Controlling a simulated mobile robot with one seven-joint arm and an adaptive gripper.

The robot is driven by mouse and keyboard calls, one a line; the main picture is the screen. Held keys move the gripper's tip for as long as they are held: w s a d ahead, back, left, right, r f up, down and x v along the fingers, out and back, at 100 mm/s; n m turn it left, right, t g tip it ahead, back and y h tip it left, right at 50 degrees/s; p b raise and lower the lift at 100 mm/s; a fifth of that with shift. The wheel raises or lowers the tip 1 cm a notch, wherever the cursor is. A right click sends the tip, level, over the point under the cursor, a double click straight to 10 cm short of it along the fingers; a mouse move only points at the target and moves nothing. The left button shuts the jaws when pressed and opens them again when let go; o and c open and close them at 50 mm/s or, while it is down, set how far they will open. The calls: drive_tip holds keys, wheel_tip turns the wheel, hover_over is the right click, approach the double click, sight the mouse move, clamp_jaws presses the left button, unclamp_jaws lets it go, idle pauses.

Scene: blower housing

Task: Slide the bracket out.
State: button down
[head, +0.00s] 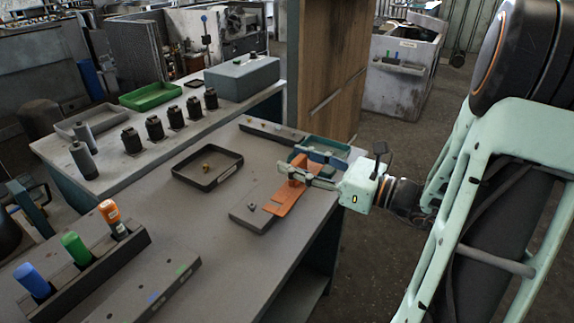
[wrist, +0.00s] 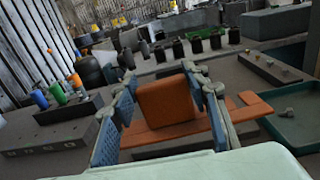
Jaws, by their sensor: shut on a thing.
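The orange bracket (head: 284,198) has a flat plate and a raised block, and it lies near the bench's right edge in the head view. In the wrist view its raised block (wrist: 166,103) stands between my two fingers, with the flat plate (wrist: 180,133) below. My gripper (head: 301,170) reaches in from the right and is shut on the raised block. A low grey block (head: 250,216) sits against the plate's left side in the head view. Whether the plate is seated in it or only beside it, I cannot tell.
A teal tray (head: 335,143) stands just behind my gripper, with a dark strip (head: 270,131) beside it. A black tray (head: 226,176) holds a small brass part. A rack (head: 92,262) with coloured cylinders is at the front left. Bare bench lies between the rack and the grey block.

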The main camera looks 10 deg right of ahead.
drive_tip(key=s+d+r, duration=0.3)
drive_tip(key=s, duration=0.3)
wheel_tip(320, 180, up, 8)
drive_tip(key=s+p, duration=0.1)
drive_tip(key=p, duration=0.7)
drive_tip(key=shift+d+r+p, duration=0.15)
drive_tip(key=shift+p, duration=0.25)
